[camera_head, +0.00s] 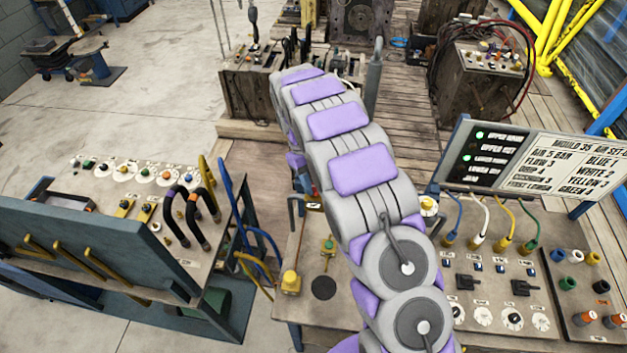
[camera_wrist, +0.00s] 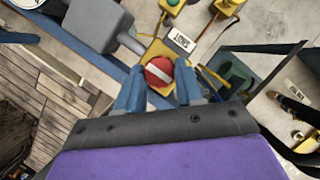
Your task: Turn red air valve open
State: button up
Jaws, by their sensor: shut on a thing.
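The red air valve (camera_wrist: 159,71) is a round red knob with a white bar across it, on a yellow base, in the wrist view. My gripper (camera_wrist: 158,84) has its two blue fingers on either side of the knob, shut on it. The white bar runs slightly slanted across the picture. In the head view my grey and purple arm covers the valve, and the fingers are not clearly seen there. A small label (camera_wrist: 181,40) is beside the valve in the wrist view.
Yellow and green fittings (camera_wrist: 236,75) are on the right. In the head view, a control panel with hoses (camera_head: 492,238) is right of my arm, and another bench (camera_head: 120,215) is left.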

jog(key=shift+f, duration=0.1)
dwell(0.3)
jog(key=o, duration=1)
jog(key=p+v, duration=1)
jog(key=v, duration=0.7)
jog(key=shift+w, duration=0.15)
